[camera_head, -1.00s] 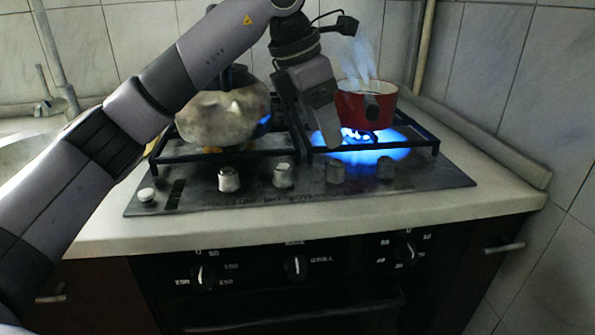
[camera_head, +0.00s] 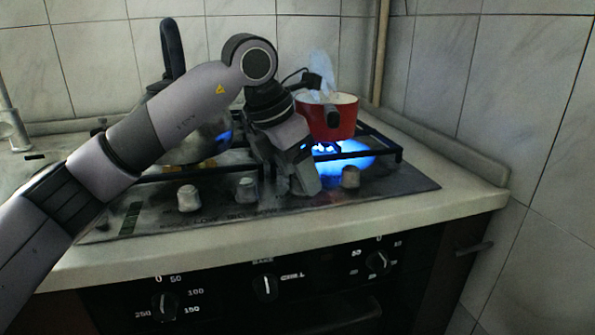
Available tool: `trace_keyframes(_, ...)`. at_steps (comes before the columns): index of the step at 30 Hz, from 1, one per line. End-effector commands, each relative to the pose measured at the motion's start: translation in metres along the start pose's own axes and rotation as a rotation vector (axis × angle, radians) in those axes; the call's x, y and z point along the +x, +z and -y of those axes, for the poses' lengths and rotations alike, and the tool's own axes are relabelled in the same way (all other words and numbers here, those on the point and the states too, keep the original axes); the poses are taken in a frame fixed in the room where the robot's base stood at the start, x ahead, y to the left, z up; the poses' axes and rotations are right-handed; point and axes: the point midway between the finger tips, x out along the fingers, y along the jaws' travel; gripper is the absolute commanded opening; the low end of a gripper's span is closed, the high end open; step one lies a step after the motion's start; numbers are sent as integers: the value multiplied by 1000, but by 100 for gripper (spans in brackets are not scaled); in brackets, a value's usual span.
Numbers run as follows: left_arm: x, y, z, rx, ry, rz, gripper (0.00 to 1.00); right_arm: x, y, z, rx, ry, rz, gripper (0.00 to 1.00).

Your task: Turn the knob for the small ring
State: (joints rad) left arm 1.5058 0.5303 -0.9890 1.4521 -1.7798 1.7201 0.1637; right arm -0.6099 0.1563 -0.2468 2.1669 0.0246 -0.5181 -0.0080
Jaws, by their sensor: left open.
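My left gripper (camera_head: 303,186) is open and points down at the row of knobs on the front of the hob. It hides the third knob from the left, so I cannot tell whether its fingers touch that knob. The other knobs show: the leftmost knob (camera_head: 189,198), the second knob (camera_head: 246,190) and the rightmost knob (camera_head: 350,177). A small red pot (camera_head: 335,118) stands on the right burner, with a blue flame (camera_head: 350,158) burning under it. My right gripper is not in view.
A kettle (camera_head: 187,150) with a dark upright handle stands on the left burner, partly behind my arm, with blue glow beside it. Black pot supports cross the hob. The oven panel (camera_head: 265,288) with its dials is below the pale counter edge (camera_head: 400,214). Tiled walls close the back and right.

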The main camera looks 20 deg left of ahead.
Motion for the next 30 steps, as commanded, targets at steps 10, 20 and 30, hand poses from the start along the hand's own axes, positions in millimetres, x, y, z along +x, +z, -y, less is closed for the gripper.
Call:
trace_keyframes(10, 0, 0, 0, 0, 0, 0, 6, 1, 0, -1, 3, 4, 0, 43)
trace_keyframes(20, -3, 1, -1, 57, -25, -1, 6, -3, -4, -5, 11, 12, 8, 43)
trace_keyframes(30, -6, 3, -2, 290, -123, -1, 6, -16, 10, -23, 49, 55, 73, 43)
